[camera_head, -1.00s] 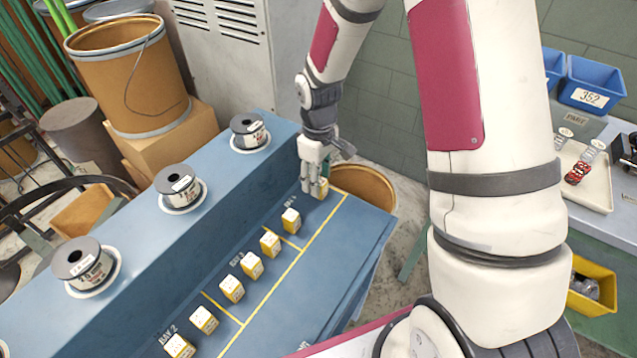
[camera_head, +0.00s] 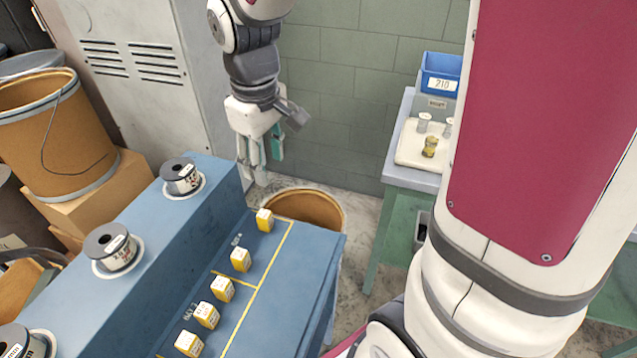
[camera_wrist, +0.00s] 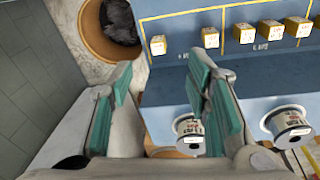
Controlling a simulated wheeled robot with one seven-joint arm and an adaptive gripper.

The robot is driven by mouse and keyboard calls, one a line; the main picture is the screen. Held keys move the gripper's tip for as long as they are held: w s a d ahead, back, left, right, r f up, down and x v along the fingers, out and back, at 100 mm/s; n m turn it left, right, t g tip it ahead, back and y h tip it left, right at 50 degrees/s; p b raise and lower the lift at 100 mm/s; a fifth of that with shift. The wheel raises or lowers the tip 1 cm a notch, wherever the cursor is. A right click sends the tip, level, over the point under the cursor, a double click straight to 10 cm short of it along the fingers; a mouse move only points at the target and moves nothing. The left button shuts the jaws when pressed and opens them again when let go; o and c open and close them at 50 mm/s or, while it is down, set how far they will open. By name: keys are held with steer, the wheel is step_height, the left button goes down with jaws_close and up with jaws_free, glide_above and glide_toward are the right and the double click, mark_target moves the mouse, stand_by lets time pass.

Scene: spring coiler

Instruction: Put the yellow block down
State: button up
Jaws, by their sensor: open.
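A yellow block (camera_head: 265,219) with a white top stands alone near the far end of the blue bench, inside a yellow-lined bay. It also shows in the wrist view (camera_wrist: 158,45), beyond the fingers. My gripper (camera_head: 260,168) hangs above and behind the bench's far end, apart from the block. In the wrist view my gripper (camera_wrist: 165,90) has its green-padded fingers spread wide with nothing between them.
More yellow-and-white blocks (camera_head: 222,289) stand in a row along the blue bench (camera_head: 300,262). Wire spools (camera_head: 181,177) sit on the raised ledge. A brown drum (camera_head: 308,207) stands past the bench end. A side table (camera_head: 400,176) is at right.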

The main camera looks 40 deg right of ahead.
steer(key=s+r+m+t, duration=0.1)
steer(key=s+r, duration=0.3)
steer(key=s, duration=0.5)
steer(key=s+r+m+t, duration=0.2)
steer(key=s+r+m, duration=0.2)
steer(key=s, duration=0.5)
steer(key=shift+s+a+y, duration=0.15)
steer(key=shift+s+y, duration=0.1)
steer(key=shift+y, duration=0.05)
steer(key=shift+r, duration=0.15)
stand_by(3.3)
